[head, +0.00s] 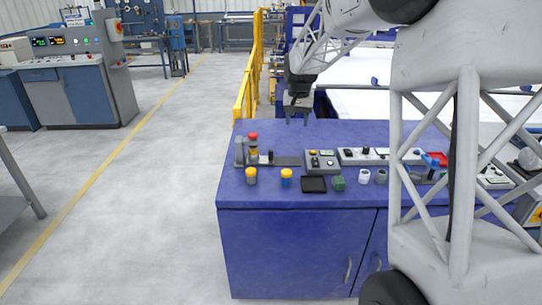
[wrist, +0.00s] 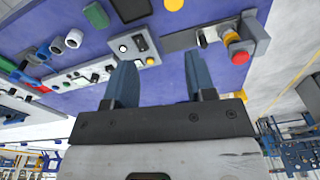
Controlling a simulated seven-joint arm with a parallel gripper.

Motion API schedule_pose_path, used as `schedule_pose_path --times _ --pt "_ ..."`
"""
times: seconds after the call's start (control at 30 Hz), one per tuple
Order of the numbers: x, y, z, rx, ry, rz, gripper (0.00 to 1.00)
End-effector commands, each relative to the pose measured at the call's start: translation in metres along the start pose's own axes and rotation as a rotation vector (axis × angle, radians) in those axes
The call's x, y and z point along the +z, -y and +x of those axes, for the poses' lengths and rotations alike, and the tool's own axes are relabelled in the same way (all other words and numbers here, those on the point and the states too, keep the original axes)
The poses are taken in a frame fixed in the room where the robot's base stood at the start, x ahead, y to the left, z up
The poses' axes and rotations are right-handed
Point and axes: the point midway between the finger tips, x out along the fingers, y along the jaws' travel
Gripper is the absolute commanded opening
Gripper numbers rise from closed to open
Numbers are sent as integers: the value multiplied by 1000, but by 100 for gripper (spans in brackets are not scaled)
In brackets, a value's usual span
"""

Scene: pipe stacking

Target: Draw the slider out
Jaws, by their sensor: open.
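A flat dark grey rail (head: 288,160) lies on the blue cabinet top, between a grey stand with a red knob (head: 253,136) and a grey control box (head: 322,162). A small dark knob (head: 270,156) stands at the rail's left end, close to the stand. This looks like the slider, but I cannot be sure. In the wrist view the rail (wrist: 181,41) runs past the fingertips, with the dark knob (wrist: 202,40) near the red knob (wrist: 240,57). My gripper (head: 297,121) is open and empty, above the back part of the cabinet top, apart from everything.
Two yellow-topped cylinders (head: 287,177), a black tray (head: 314,184), a green block (head: 338,183) and short pipe pieces (head: 364,176) stand along the front. A long panel with switches (head: 365,155) is to the right. The cabinet top (head: 265,130) behind the rail is clear.

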Motion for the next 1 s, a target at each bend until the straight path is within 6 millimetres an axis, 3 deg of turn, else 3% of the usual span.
schedule_pose_path --times 0.5,1.0 --pt "-92 49 83 7 34 24 51" --pt "-162 95 180 15 65 49 51"
